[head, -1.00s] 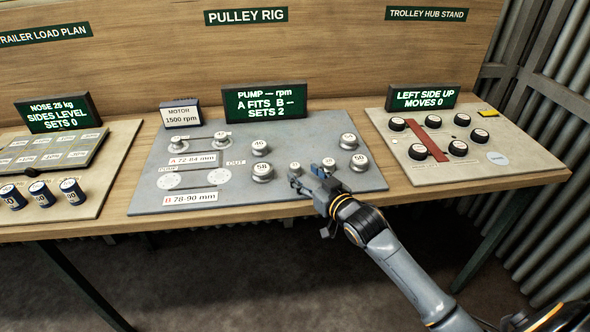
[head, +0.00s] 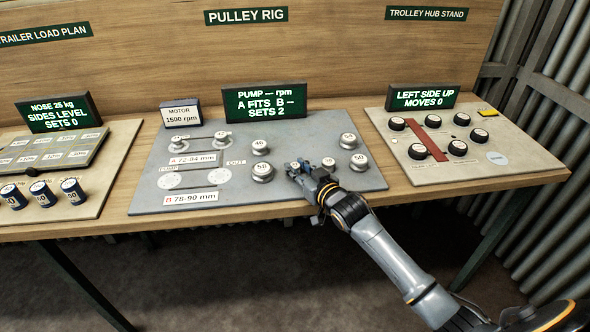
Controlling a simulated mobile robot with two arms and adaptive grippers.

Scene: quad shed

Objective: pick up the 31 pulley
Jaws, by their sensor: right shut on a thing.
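A small pale pulley (head: 295,164) is at the fingertips of my right gripper (head: 300,171), over the front middle of the grey pulley rig board (head: 230,140). Its number is too small to read for certain; I take it for the 31 pulley. My right gripper is shut on it, and the fingers partly hide it. I cannot tell whether it is clear of the board. Another small pulley (head: 329,162) stands just right of the gripper. My left gripper is not in view.
Larger pulleys stand around: one marked 46 (head: 260,146), one marked 58 (head: 262,172), and two at the right (head: 358,162). The lower row's two round white discs (head: 169,181) are bare. A display (head: 265,102) stands behind.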

